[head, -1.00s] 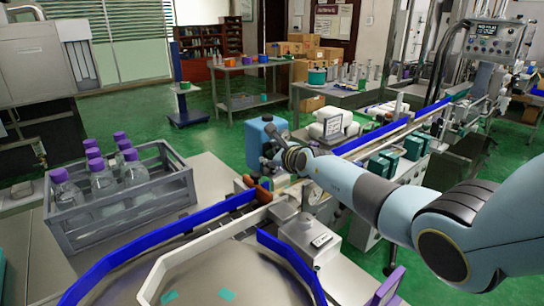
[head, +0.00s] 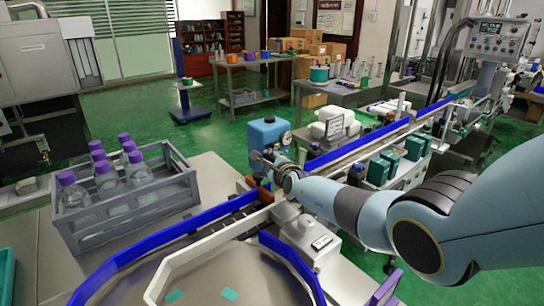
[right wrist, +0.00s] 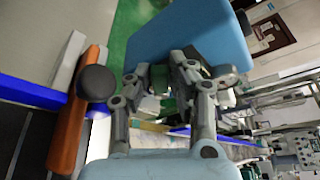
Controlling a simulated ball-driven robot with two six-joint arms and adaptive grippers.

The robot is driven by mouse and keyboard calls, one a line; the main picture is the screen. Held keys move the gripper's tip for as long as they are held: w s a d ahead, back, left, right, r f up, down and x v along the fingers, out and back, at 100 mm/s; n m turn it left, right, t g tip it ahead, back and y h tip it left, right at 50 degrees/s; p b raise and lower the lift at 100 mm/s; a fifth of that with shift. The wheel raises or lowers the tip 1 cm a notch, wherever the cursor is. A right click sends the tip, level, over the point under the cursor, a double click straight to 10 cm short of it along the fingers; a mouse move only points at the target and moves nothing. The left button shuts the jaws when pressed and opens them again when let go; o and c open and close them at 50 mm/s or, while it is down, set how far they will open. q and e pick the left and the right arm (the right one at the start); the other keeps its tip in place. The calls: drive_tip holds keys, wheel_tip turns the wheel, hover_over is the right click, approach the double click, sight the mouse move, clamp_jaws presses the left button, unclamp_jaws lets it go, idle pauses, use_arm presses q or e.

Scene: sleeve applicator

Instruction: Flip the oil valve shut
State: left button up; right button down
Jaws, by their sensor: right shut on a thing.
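The blue oil tank (head: 268,134) stands beside the conveyor, with a round gauge (head: 286,138) on its right side. My right gripper (head: 264,160) is at the front of the tank, low down. In the right wrist view the tank (right wrist: 190,35) fills the top, and my right gripper (right wrist: 168,76) has its fingers close below it. They are shut on a small dark green part (right wrist: 160,78), which looks like the oil valve's handle. The fingers hide most of the valve, so its angle cannot be told. My left gripper is not in view.
A brown-orange block (head: 260,191) on the conveyor lies close to my gripper; a black knob (right wrist: 97,83) shows beside it in the wrist view. Blue guide rails (head: 160,241) run in front. A grey crate (head: 130,212) of purple-capped bottles is at left.

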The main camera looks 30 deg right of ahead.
drive_tip(key=c, duration=1.2)
unclamp_jaws()
